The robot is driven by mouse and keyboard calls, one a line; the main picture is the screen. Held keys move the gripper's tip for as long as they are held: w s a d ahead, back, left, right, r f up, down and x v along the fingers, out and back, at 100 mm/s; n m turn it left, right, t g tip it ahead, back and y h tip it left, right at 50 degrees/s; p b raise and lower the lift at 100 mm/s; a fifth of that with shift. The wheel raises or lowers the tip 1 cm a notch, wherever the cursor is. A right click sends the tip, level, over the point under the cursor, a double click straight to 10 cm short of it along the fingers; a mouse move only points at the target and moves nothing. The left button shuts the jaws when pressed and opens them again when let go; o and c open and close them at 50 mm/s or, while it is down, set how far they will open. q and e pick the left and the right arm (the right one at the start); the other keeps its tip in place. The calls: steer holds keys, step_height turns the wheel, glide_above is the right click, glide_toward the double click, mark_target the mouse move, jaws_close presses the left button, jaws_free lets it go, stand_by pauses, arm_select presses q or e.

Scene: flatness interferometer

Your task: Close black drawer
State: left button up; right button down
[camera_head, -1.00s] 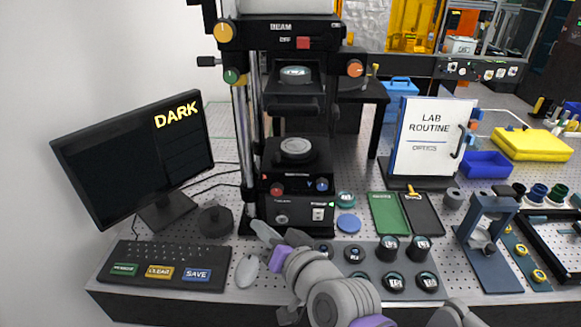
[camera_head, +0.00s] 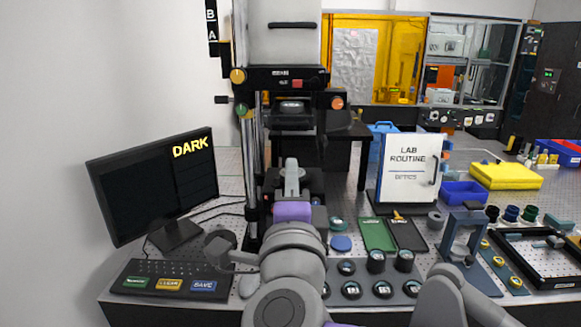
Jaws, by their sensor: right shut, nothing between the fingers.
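The black instrument tower (camera_head: 262,78) stands at the centre back. Below its round lens stage, a black drawer-like box (camera_head: 290,122) faces me; I cannot tell how far it stands out. My left gripper is not in view.
A monitor (camera_head: 155,185) reading DARK and a keyboard (camera_head: 172,280) are on the left. A LAB ROUTINE board (camera_head: 408,165), green tray (camera_head: 377,234) and blue stand (camera_head: 463,238) are on the right. Several round optics sit in a grey holder near the front.

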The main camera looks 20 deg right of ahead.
mark_target(291, 127)
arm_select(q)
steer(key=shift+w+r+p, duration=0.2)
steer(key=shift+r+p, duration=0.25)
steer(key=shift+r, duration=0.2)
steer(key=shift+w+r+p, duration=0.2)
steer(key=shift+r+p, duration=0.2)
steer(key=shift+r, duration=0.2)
arm_select(e)
steer(key=x, duration=1.2)
steer(key=shift+w+a, duration=0.1)
steer(key=shift+w, duration=0.05)
